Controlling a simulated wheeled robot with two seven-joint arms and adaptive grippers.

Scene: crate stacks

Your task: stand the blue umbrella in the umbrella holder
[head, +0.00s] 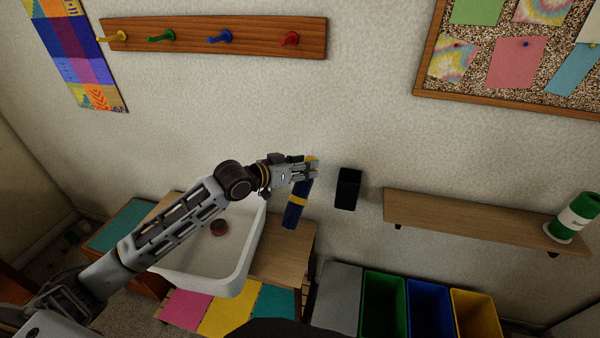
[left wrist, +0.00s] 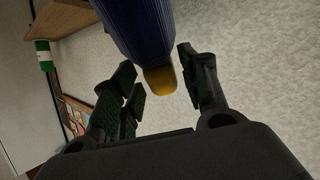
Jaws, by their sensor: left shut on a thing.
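The blue umbrella (head: 294,214) has a yellow band and a yellow end. It hangs from my left gripper (head: 311,171), nearly upright with its lower end tilted a little to the left. My left gripper is shut on it near its top. In the left wrist view the umbrella's blue body (left wrist: 145,30) and yellow end (left wrist: 160,80) show between the fingers. The umbrella holder appears to be the black open-topped box (head: 347,190) against the wall, just right of the gripper and apart from the umbrella. Its inside is dark. My right gripper is not in view.
A wooden shelf (head: 470,215) with a green-and-white container (head: 575,216) is to the right of the holder. A white basin (head: 245,252) lies below my left arm. Green, blue and yellow bins (head: 430,308) stand below right. A hook rail (head: 265,37) is above.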

